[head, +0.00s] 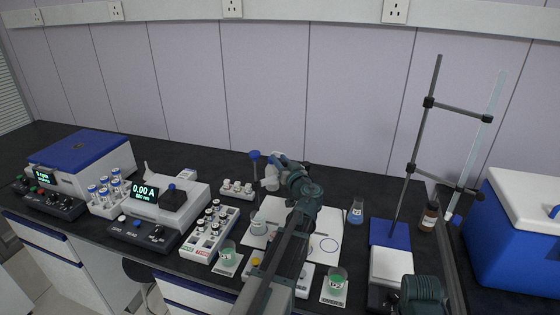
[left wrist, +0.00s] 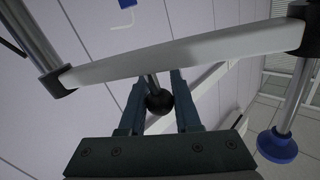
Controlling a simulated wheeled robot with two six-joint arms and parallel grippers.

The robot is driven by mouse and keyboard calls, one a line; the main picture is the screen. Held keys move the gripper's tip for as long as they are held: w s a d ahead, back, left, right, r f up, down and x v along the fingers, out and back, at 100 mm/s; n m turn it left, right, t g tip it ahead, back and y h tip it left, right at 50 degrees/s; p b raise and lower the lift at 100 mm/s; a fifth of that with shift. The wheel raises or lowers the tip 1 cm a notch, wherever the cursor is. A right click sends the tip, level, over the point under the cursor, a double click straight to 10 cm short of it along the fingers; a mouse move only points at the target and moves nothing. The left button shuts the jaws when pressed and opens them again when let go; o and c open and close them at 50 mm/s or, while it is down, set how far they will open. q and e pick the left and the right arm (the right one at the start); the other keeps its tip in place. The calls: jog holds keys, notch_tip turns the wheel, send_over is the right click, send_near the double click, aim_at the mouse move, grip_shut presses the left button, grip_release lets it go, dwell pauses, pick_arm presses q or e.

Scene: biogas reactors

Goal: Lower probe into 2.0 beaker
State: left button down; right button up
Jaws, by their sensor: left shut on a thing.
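My left gripper (head: 280,162) reaches over the middle of the bench, at the upright probe stand. In the left wrist view its two fingers (left wrist: 158,104) are shut on a black ball knob (left wrist: 158,101) on a thin metal rod. A white arm (left wrist: 190,52) crosses just beyond it, joining two black clamps. A metal shaft with a blue end (left wrist: 278,147) hangs from the right clamp. In the head view a blue-topped piece (head: 254,155) stands left of the gripper. A pale beaker (head: 258,225) stands below it; its label is unreadable.
A beaker with green contents (head: 228,254) and another green one (head: 336,280) stand toward the front. A blue flask (head: 356,211) is at right. A tall clamp stand (head: 411,165) and blue cooler (head: 515,245) stand farther right. Instruments and vial racks (head: 210,232) fill the left.

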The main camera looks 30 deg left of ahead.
aim_at(286, 164)
pick_arm(q)
jog(key=n+g+y, duration=0.1)
jog(key=d+n+g, duration=0.1)
jog(key=g, duration=0.1)
jog(key=s+d+n+g+y, duration=0.1)
jog(key=g, duration=0.1)
jog(key=shift+d+n+y, duration=0.25)
jog(key=shift+n+y, duration=0.05)
jog(key=shift+s+d+n+g+y, duration=0.15)
jog(key=shift+s+d+n+g, duration=0.2)
jog(key=shift+g, duration=0.25)
jog(key=shift+s+d+n+g+y, duration=0.2)
jog(key=shift+n+g, duration=0.25)
jog(key=shift+g, duration=0.15)
jog(key=c, duration=0.6)
grip_release()
jog(key=s+d, duration=0.1)
jog(key=d, duration=0.8)
jog(key=s+d, duration=0.1)
jog(key=d, duration=0.3)
jog(key=shift+s+d, duration=0.3)
